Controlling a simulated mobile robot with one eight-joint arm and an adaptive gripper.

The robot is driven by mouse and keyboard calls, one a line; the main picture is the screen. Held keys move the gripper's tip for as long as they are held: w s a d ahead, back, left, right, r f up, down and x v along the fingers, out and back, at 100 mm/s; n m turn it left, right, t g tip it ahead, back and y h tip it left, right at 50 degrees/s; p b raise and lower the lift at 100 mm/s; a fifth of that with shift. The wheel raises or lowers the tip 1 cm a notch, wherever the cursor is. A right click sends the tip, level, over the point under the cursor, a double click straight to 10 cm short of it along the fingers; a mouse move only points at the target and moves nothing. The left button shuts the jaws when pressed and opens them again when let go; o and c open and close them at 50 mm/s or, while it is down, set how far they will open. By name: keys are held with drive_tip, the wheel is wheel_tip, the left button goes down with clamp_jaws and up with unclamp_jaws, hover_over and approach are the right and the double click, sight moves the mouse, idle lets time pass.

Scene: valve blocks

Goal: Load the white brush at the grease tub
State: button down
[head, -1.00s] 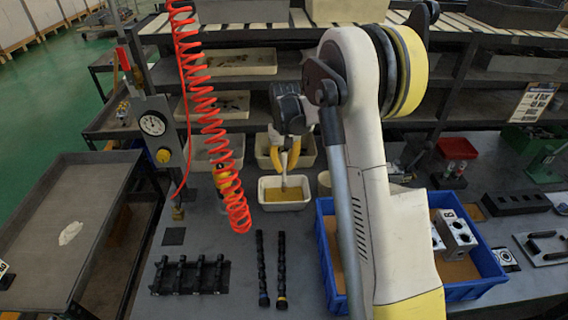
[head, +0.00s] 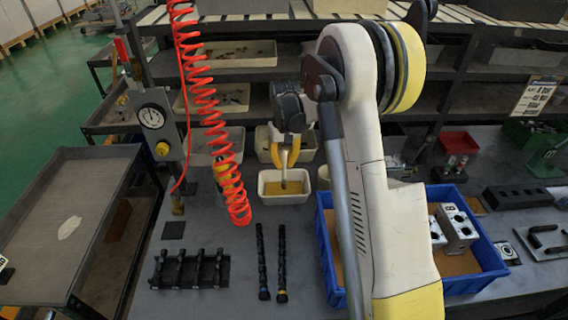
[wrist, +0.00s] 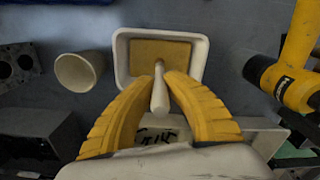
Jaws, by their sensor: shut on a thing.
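The grease tub (head: 284,199) is a small white rectangular tray with yellow-brown grease (head: 293,187) inside. It stands on the grey bench, left of the blue crate. My gripper (head: 285,163) points down over the tub, its yellow fingers shut on the white brush (wrist: 160,97). In the wrist view the gripper (wrist: 160,80) has a finger on each side of the brush, and the brush's far end lies over the grease near the tub's near side. In the head view the brush end (head: 284,184) reaches inside the tub. I cannot tell how deep it sits in the grease.
A blue crate (head: 330,262) with metal valve blocks (head: 458,228) stands to the right. A pale cup (wrist: 82,72) stands beside the tub. A red coiled hose (head: 215,120) hangs to the left. Two black spools (head: 272,262) and a black rack (head: 188,270) lie in front.

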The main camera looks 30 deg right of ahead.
sight(284, 150)
drive_tip(key=shift+f+b, duration=0.45)
drive_tip(key=shift+f, duration=0.05)
idle(1.3)
drive_tip(key=shift+r+p, duration=2.1)
drive_tip(key=shift+r, duration=1.45)
drive_tip(key=shift+f, duration=0.1)
